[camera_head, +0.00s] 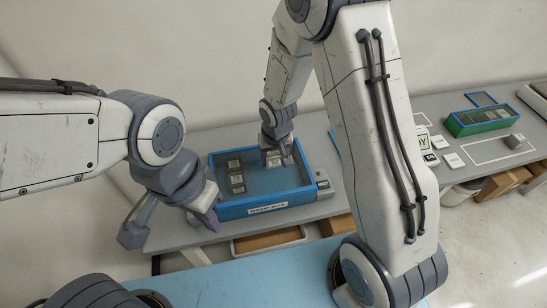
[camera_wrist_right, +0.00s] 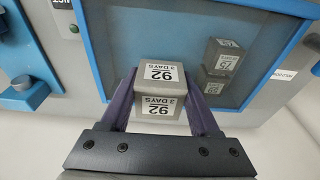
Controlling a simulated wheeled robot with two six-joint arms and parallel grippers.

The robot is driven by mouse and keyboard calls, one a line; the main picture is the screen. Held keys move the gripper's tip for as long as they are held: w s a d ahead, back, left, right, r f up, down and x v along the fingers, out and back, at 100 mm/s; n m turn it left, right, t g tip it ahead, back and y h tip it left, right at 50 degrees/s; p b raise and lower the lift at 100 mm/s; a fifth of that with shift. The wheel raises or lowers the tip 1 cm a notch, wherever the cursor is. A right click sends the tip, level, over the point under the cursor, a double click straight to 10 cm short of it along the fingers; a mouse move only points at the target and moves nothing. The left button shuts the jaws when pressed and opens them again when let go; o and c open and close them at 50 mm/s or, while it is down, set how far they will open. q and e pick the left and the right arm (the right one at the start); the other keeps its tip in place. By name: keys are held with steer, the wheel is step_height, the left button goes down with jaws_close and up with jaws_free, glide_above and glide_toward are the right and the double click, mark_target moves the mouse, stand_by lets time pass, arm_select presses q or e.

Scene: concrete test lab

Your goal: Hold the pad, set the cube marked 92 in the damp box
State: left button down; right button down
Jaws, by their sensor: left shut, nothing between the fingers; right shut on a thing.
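The damp box (camera_head: 262,209) is a blue-rimmed tray with a label on its front wall, on the grey bench. My right gripper (camera_head: 276,158) reaches down inside its rim. In the right wrist view my right gripper (camera_wrist_right: 160,108) is shut on the grey cube marked 92 (camera_wrist_right: 160,88), with a finger on each side. I cannot tell whether the cube touches the floor of the box. My left gripper (camera_head: 211,215) is shut and empty at the box's front left corner. I cannot identify the pad for certain; the left gripper may hide it.
Other grey cubes (camera_head: 237,178) stand in the box's left part; two show in the wrist view (camera_wrist_right: 222,57). A small grey unit (camera_head: 323,184) adjoins the box's right side. A green box (camera_head: 478,126) and white cards (camera_head: 453,160) lie further right. My right arm hides the bench middle.

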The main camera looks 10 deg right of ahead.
steer(key=shift+r+p, duration=0.4)
steer(key=shift+r, duration=0.35)
steer(key=shift+s, duration=0.1)
steer(key=shift+s+a+b, duration=0.15)
steer(key=shift+s+b, duration=0.45)
steer(key=s+b, duration=0.1)
steer(key=s, duration=0.1)
steer(key=s+r+b, duration=0.1)
steer(key=s, duration=0.1)
steer(key=s+a, duration=0.1)
steer(key=s, duration=0.1)
steer(key=shift+s+a+r+b, duration=0.1)
steer(key=shift+s+r+b, duration=0.15)
steer(key=shift+r+b, duration=0.15)
steer(key=s, duration=0.1)
steer(key=s+b, duration=0.1)
steer(key=s+r+b, duration=0.1)
steer(key=s, duration=0.1)
steer(key=shift+a, duration=0.3)
